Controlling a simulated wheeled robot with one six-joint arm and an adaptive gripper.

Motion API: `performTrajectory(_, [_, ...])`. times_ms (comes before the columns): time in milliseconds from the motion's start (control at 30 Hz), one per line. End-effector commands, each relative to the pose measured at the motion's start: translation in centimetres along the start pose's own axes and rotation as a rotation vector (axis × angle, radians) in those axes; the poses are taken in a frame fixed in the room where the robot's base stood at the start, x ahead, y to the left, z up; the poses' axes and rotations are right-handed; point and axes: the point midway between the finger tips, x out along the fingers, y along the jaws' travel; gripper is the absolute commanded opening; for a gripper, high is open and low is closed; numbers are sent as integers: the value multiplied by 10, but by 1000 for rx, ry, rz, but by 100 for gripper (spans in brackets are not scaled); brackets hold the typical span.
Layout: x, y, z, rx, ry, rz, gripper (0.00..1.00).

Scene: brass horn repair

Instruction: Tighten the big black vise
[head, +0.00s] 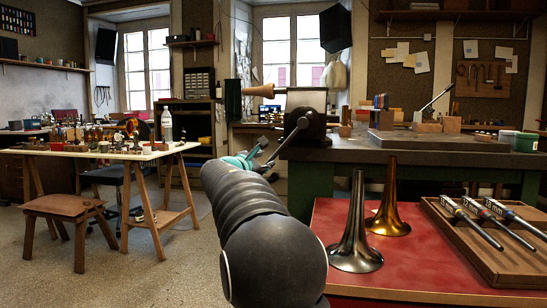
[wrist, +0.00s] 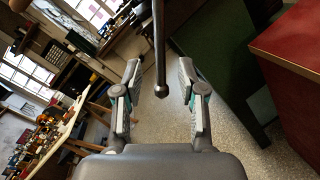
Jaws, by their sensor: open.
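The big black vise (head: 306,122) is mounted on the left end of the dark workbench. Its steel handle bar (head: 291,137) slants down to the left toward my gripper (head: 262,156). In the wrist view the bar (wrist: 159,45) hangs down with a ball end between the two fingers of my gripper (wrist: 158,72). The fingers are open, with a visible gap on each side of the bar. My arm hides part of the area below the gripper in the head view.
A red-topped table (head: 330,222) holds two horn bells (head: 354,232) (head: 392,205) and a wooden tray (head: 446,231) with several tools. A cluttered table (head: 90,152) and a stool (head: 68,206) stand at left. The floor between is clear.

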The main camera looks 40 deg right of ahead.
Motion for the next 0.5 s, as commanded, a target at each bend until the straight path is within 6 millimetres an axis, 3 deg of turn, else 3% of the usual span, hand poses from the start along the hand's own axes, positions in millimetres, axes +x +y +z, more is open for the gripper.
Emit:
performTrajectory(200, [42, 0, 0, 0, 0, -3, 40])
performTrajectory(500, [74, 0, 0, 1, 1, -1, 40])
